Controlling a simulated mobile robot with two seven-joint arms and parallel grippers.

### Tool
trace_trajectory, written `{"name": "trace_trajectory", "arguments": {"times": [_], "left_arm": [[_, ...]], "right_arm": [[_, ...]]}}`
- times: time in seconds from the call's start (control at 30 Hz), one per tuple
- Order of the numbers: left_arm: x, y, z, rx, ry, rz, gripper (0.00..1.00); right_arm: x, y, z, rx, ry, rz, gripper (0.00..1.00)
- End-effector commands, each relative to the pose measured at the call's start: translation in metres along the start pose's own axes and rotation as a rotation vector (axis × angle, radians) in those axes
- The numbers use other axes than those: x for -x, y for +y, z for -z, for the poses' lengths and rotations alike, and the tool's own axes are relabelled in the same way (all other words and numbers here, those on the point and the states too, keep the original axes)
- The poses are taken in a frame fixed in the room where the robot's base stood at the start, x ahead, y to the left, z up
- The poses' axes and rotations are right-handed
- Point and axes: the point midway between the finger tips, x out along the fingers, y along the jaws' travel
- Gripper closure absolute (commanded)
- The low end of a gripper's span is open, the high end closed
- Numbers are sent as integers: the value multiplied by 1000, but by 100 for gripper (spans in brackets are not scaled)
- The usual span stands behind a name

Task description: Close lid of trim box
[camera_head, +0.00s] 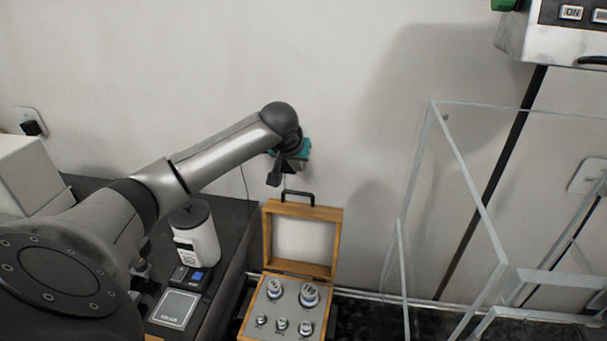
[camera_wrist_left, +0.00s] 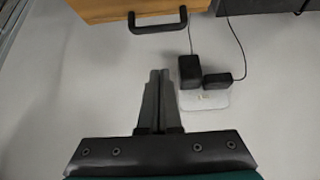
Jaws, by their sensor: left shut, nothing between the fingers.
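The trim box is a wooden case with a grey insert (camera_head: 289,313) holding several metal weights. Its lid (camera_head: 267,236) stands open and upright at the back, with a black handle (camera_head: 297,193) on its top edge. My left gripper (camera_head: 274,181) is shut and empty, just above and to the left of the handle in the head view, apart from it. In the left wrist view, the shut fingers (camera_wrist_left: 160,74) point toward the lid (camera_wrist_left: 120,8) and its handle (camera_wrist_left: 158,28), with a gap between. My right gripper is not in view.
A white bottle-shaped container (camera_head: 196,240) and a small scale (camera_head: 176,308) stand on the dark table left of the box. A clear glass enclosure (camera_head: 412,180) stands at right. Black power adapters (camera_wrist_left: 190,72) sit at a wall socket. The wall is close behind.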

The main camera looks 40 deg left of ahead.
Motion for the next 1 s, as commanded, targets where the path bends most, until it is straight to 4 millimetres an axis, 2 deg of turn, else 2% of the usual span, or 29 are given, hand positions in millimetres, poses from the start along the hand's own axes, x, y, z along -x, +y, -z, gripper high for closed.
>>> {"name": "trace_trajectory", "arguments": {"times": [0.17, 0.37, 0.9, 1.0], "left_arm": [[-9, -2, 2, 8, 0, 1, 100], [-34, -1, 1, 7, 0, 1, 100], [-100, -1, 1, 5, 1, 1, 100], [-94, -2, -5, -1, 2, 2, 100]], "right_arm": [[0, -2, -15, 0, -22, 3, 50], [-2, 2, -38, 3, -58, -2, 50], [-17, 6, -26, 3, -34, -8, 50], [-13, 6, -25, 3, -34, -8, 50]]}}
